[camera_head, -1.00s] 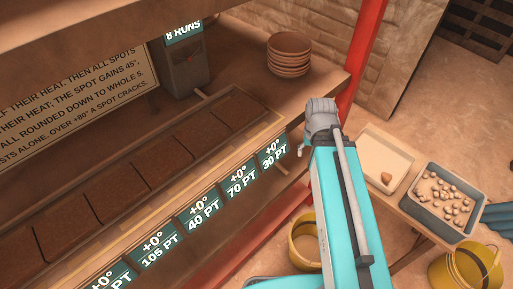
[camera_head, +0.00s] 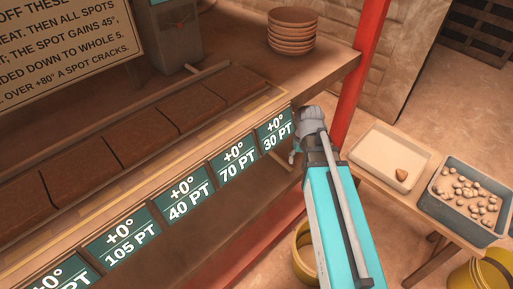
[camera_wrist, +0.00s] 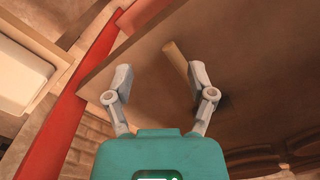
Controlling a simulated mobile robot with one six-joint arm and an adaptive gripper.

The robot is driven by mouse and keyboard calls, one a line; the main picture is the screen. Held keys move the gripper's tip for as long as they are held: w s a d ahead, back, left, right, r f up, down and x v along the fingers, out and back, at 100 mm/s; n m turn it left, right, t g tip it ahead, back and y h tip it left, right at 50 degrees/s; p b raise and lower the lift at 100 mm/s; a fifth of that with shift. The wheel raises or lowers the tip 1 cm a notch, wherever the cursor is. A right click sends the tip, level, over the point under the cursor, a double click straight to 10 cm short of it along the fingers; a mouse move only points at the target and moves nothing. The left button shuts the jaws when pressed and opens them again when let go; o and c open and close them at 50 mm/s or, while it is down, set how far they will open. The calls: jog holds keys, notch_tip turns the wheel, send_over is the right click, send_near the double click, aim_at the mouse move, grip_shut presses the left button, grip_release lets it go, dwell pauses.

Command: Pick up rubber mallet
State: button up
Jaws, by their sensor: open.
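No mallet head can be made out in either view. A tan wooden rod (camera_wrist: 175,60) shows in the wrist view, close to the right finger; it may be the mallet's handle, but I cannot tell. I cannot tell whether the right finger touches the rod.
The shelf edge with labelled plates (camera_head: 188,194) runs left of my gripper, beside a red post (camera_head: 361,72). Stacked bowls (camera_head: 292,31) stand on the shelf. A pale tray (camera_head: 384,161) and a grey bin of lumps (camera_head: 466,195) are on the right table. Yellow buckets (camera_head: 492,270) are below.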

aim_at(271, 152)
jog(key=w+a+n, duration=0.2)
jog(key=w+a, duration=0.2)
jog(key=w, duration=0.1)
jog(key=w+a+f+n+b, duration=0.1)
jog(key=w+a+n, duration=0.1)
jog(key=w+a, duration=0.2)
jog(key=w+a+f+n, duration=0.1)
jog(key=w+a+n, duration=0.1)
jog(key=w+a, duration=0.2)
jog(key=shift+w+a+f, duration=0.1)
jog(key=shift+w+a, duration=0.1)
jog(key=shift+w, duration=1.15)
jog(key=shift+s+f+b, duration=0.1)
jog(key=shift+f+b, duration=1.05)
jog(key=shift+b, duration=0.2)
jog(key=shift+f, duration=0.15)
jog(key=f+b, duration=0.5)
jog(key=shift+s, duration=0.25)
jog(key=shift+r, duration=0.1)
grip_shut()
